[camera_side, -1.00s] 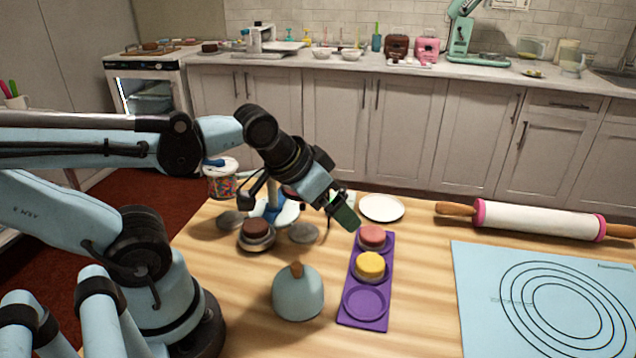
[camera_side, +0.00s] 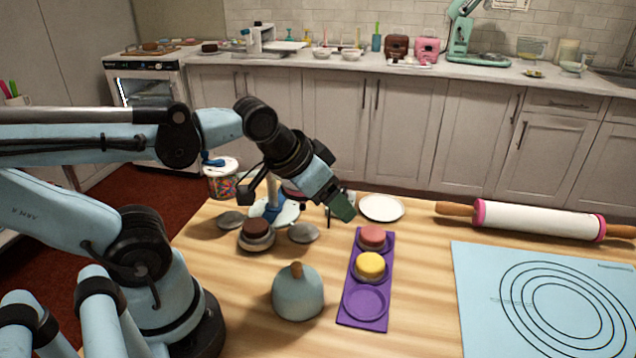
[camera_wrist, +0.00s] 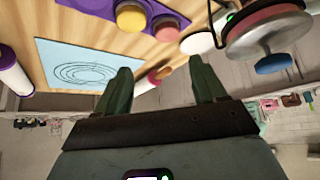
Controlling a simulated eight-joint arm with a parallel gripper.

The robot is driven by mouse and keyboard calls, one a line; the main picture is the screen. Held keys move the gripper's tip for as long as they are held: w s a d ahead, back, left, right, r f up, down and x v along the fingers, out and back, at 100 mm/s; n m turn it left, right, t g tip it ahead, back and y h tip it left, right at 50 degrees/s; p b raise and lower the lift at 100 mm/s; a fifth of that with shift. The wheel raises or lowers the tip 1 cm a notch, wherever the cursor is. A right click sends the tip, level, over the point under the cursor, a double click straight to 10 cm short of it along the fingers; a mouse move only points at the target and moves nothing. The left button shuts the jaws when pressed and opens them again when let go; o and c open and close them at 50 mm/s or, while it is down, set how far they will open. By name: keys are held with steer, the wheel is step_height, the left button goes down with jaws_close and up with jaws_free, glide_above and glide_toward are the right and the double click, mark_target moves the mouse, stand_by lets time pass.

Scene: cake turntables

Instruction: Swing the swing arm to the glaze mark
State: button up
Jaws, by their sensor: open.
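A stand with a blue and white base (camera_side: 264,212) is at the back left of the table, partly behind my arm in the side view. In the wrist view, a round metal plate (camera_wrist: 282,35) with a reddish top and a blue knob (camera_wrist: 273,63) below it shows at the upper right. A small green mark (camera_wrist: 230,17) shows near its edge. I cannot tell which part is the swing arm, or whether that green spot is the glaze mark. My gripper (camera_side: 342,207) is open and empty, right of the stand; its two fingers (camera_wrist: 162,88) are spread apart in the wrist view.
A brown cake (camera_side: 256,227) sits on a grey plate between two grey discs. A domed cover (camera_side: 298,294) and a purple tray (camera_side: 348,313) with red and yellow cakes stand in front. A white plate (camera_side: 382,206), rolling pin (camera_side: 540,220) and blue mat (camera_side: 480,325) lie rightward.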

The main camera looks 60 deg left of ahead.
step_height(320, 180, up, 9)
steer(key=shift+a+f, duration=0.1)
steer(key=shift+f, duration=0.1)
steer(key=c, duration=0.4)
steer(key=w+a+n+g, duration=0.35)
steer(key=a+n, duration=0.35)
steer(key=a, duration=0.7)
steer(key=w+a+n+g, duration=0.2)
steer(key=a+n+g, duration=0.2)
steer(key=a+n, duration=0.7)
steer(key=shift+a+f+m, duration=0.55)
steer(key=shift+a+f, duration=0.05)
steer(key=shift+f, duration=1.95)
steer(key=shift+a+f+m, duration=0.5)
steer(key=shift+a+f, duration=0.1)
steer(key=shift+f, duration=1.9)
steer(key=shift+a+f+m, duration=0.55)
steer(key=shift+a+f, duration=0.05)
steer(key=shift+f, duration=1.95)
steer(key=shift+r, duration=0.1)
steer(key=c, duration=0.8)
